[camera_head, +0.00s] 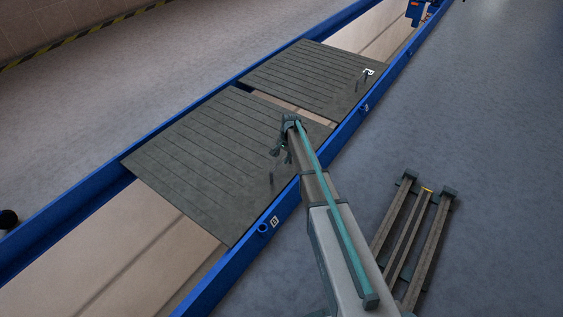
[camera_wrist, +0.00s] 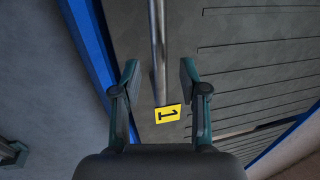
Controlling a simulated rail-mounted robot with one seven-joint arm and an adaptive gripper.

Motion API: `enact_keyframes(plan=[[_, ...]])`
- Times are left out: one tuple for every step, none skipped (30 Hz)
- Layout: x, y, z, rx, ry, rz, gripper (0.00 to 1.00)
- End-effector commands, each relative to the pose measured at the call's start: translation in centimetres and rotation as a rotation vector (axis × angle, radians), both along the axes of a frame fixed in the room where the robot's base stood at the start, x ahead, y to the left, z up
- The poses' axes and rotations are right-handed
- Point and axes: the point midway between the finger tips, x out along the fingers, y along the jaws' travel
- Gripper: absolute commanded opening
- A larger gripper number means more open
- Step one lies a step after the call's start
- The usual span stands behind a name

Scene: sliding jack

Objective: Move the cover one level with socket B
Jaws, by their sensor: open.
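Cover one (camera_head: 205,150) is the nearer grey ribbed plate, lying across the blue-railed channel. Its yellow label "1" (camera_wrist: 168,113) shows in the wrist view. My gripper (camera_head: 281,153) is open above the cover's right part; I cannot tell whether a finger touches the bar. A socket with a small label (camera_head: 274,222) is on the near right rail, and another label (camera_head: 366,107) is farther along; I cannot read either letter surely.
A second ribbed cover (camera_head: 315,78) with a white label (camera_head: 369,71) and its own handle lies beyond, across a narrow gap. The channel is uncovered nearer than cover one. A dark metal frame (camera_head: 396,240) lies on the floor to the right.

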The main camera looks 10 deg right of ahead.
Motion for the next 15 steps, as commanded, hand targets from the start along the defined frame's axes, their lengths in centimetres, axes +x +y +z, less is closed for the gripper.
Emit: enact_keyframes(plan=[[0.2, 0.1, -1.0, 0.0, 0.0, 0.0, 0.43], [0.2, 0.1, -1.3, 0.001, 0.001, 0.0, 0.43], [0.2, 0.2, -1.6, 0.001, 0.001, 0.0, 0.43], [0.2, 0.2, -1.8, 0.0, 0.001, 0.0, 0.43], [0.3, 0.3, -1.9, 0.0, 0.001, 0.0, 0.43], [0.3, 0.3, -2.0, 0.0, 0.001, 0.0, 0.43], [0.3, 0.3, -2.1, 0.0, 0.001, 0.0, 0.43], [0.3, 0.3, -2.1, 0.0, 0.001, 0.0, 0.43], [0.3, 0.3, -2.1, 0.001, 0.001, 0.0, 0.43], [0.3, 0.3, -2.1, 0.001, 0.001, 0.0, 0.43], [0.3, 0.3, -2.1, 0.001, 0.001, 0.0, 0.43], [0.3, 0.3, -2.1, 0.001, 0.001, 0.0, 0.43], [0.3, 0.3, -2.1, 0.001, 0.001, 0.0, 0.43], [0.3, 0.3, -2.1, 0.001, 0.001, 0.0, 0.43], [0.3, 0.3, -2.1, 0.001, 0.001, 0.0, 0.38]])
